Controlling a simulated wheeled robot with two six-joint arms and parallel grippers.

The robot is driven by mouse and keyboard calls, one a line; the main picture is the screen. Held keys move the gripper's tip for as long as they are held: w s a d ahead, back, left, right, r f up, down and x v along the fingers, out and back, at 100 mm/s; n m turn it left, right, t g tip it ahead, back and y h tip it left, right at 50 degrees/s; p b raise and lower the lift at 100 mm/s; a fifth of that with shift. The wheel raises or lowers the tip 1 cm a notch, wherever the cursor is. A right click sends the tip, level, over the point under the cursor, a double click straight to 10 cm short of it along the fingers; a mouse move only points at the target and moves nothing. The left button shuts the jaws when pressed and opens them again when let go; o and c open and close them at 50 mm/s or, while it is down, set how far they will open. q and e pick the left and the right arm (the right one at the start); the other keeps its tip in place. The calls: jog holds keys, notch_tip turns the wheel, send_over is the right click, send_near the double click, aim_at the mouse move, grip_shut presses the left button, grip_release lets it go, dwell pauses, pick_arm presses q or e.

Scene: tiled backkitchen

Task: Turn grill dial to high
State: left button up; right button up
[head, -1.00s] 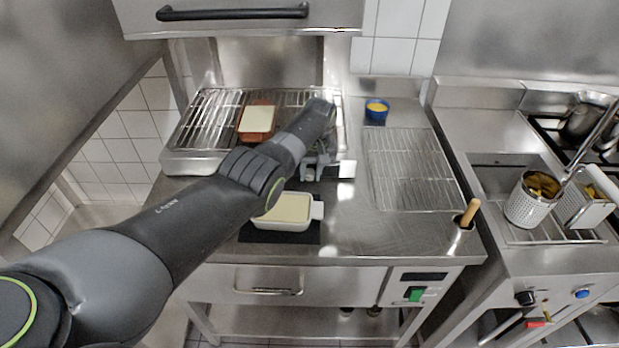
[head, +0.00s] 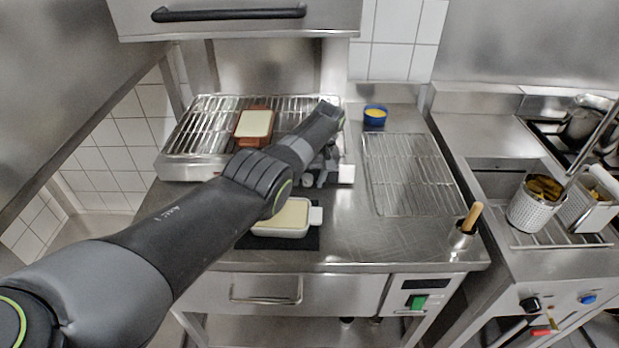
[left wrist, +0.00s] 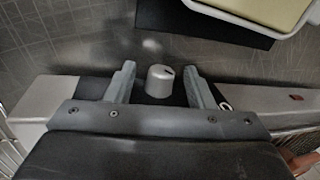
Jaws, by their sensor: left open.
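The grill (head: 183,166) stands at the back left of the steel counter, with a wire rack on top. Its dial (left wrist: 159,81) is a small light-grey knob with a dark pointer mark on the dark front panel. My left gripper (left wrist: 160,84) is open, with one finger on each side of the dial and a visible gap on both sides. In the head view my left gripper (head: 321,172) is at the grill's right front, partly hidden by my arm. The dial's setting marks cannot be read. My right gripper is not in view.
A cream-filled white dish (head: 284,231) sits on a dark mat just in front of the grill. A brown dish (head: 254,124) is on the grill rack. The overhead hood (head: 240,25) hangs above.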

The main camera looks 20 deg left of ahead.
aim_at(309, 178)
pick_arm(q)
jog(key=shift+r, duration=0.3)
jog(key=p+v, duration=0.1)
jog(key=v, duration=0.3)
jog(key=shift+w+d+r, duration=0.1)
jog(key=shift+w+r, duration=0.05)
jog(key=b+v, duration=0.2)
jog(key=v, duration=1)
jog(key=shift+r, duration=0.25)
